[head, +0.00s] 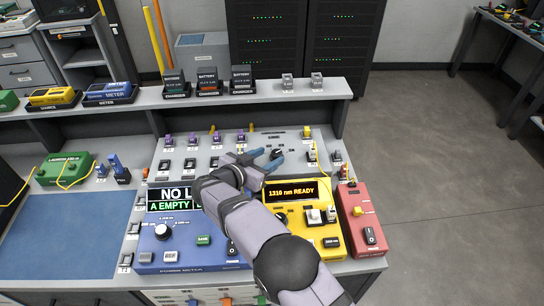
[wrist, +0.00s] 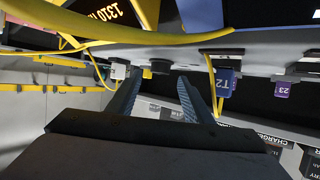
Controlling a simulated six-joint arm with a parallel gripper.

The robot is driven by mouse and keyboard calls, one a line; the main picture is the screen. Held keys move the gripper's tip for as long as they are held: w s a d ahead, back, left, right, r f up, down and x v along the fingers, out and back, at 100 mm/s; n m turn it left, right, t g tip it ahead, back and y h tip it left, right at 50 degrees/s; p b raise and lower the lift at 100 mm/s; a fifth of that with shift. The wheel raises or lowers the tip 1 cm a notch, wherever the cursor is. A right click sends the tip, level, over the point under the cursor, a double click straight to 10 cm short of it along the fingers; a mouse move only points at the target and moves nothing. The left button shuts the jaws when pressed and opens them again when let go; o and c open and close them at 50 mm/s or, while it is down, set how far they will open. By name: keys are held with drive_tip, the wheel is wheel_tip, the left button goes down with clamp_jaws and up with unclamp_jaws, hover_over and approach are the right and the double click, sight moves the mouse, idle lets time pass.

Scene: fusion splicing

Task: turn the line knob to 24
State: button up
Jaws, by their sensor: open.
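A small dark round knob (head: 276,154), which I take to be the line knob, sits on the grey panel (head: 290,142) near its upper middle. Its pointer and scale are too small to read. My gripper (head: 271,158) is open, with its blue fingers reaching to the knob. In the wrist view the two fingers (wrist: 159,78) are spread apart, and a dark knob-like part (wrist: 160,66) shows beyond the gap between their tips. I cannot tell whether the fingers touch it. Nothing is held.
A blue power meter (head: 180,249) and a yellow unit (head: 330,236) reading "1310 nm READY" stand in front, with a red box (head: 357,238) at the right. Purple-tagged ports line the panel's back. A yellow cable (wrist: 213,85) hangs right of the fingers in the wrist view.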

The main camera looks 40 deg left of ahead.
drive_tip(key=shift+b+v, duration=0.3)
drive_tip(key=shift+v, duration=1.5)
drive_tip(key=w+d+r+n+g+y+p, duration=0.1)
drive_tip(key=w+d+r+y, duration=0.1)
drive_tip(key=w+d+r, duration=0.55)
drive_tip(key=w+d+r+n+y+p, duration=0.15)
drive_tip(key=w+d, duration=0.35)
drive_tip(key=w, duration=0.6)
drive_tip(key=s+d+f+g, duration=0.2)
drive_tip(key=s+d, duration=0.1)
drive_tip(key=d, duration=0.6)
drive_tip(key=s+d+f+m+g+h, duration=0.1)
drive_tip(key=s+d+f+g, duration=0.15)
drive_tip(key=d, duration=0.55)
drive_tip(key=s+d+f+g, duration=0.1)
drive_tip(key=s+d+g, duration=0.15)
drive_tip(key=d, duration=0.65)
drive_tip(key=s+d+f+m+g+h, duration=0.1)
drive_tip(key=s+d+f+g+h, duration=0.1)
drive_tip(key=s+d, duration=0.7)
drive_tip(key=s+d+f+m+g+h, duration=0.1)
drive_tip(key=s+d+f+g+h, duration=0.1)
drive_tip(key=s+d, duration=0.7)
drive_tip(key=s+f+g, duration=0.1)
drive_tip(key=s, duration=0.2)
drive_tip(key=shift+s+d+m+p, duration=0.2)
drive_tip(key=shift+d+m+p, duration=0.15)
drive_tip(key=shift+p, duration=0.05)
drive_tip(key=shift+w+a+r, duration=0.1)
drive_tip(key=shift+w, duration=0.05)
